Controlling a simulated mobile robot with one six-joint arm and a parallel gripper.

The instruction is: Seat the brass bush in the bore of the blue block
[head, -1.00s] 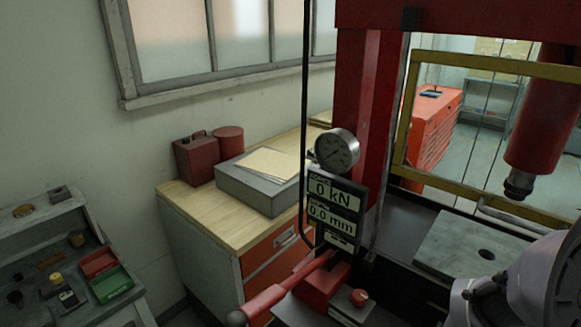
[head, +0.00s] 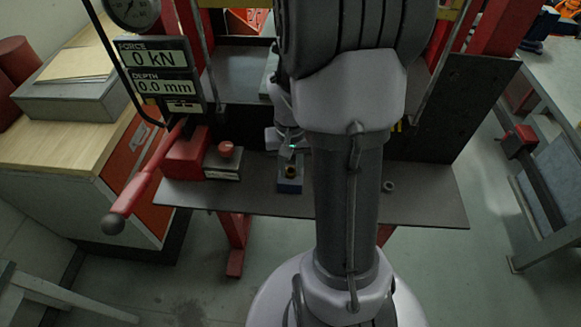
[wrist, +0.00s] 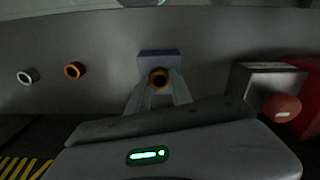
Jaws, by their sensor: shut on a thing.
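The blue block (head: 290,186) stands on the dark steel shelf at the front of the press. It also shows in the wrist view (wrist: 158,58). The brass bush (wrist: 160,78) is a dark-centred ring between my fingertips, over the top of the block; in the head view it shows as a small brass spot (head: 291,171). My gripper (wrist: 160,86) is shut on the bush, its two fingers on either side of it. I cannot tell whether the bush is in the bore or just above it. The bore itself is hidden.
A grey ring (wrist: 28,76) and a copper-coloured ring (wrist: 74,70) lie on the shelf to one side. A red knob (head: 226,149) on a small grey box and a red lever (head: 148,178) are left of the block. The shelf front (head: 235,202) is clear.

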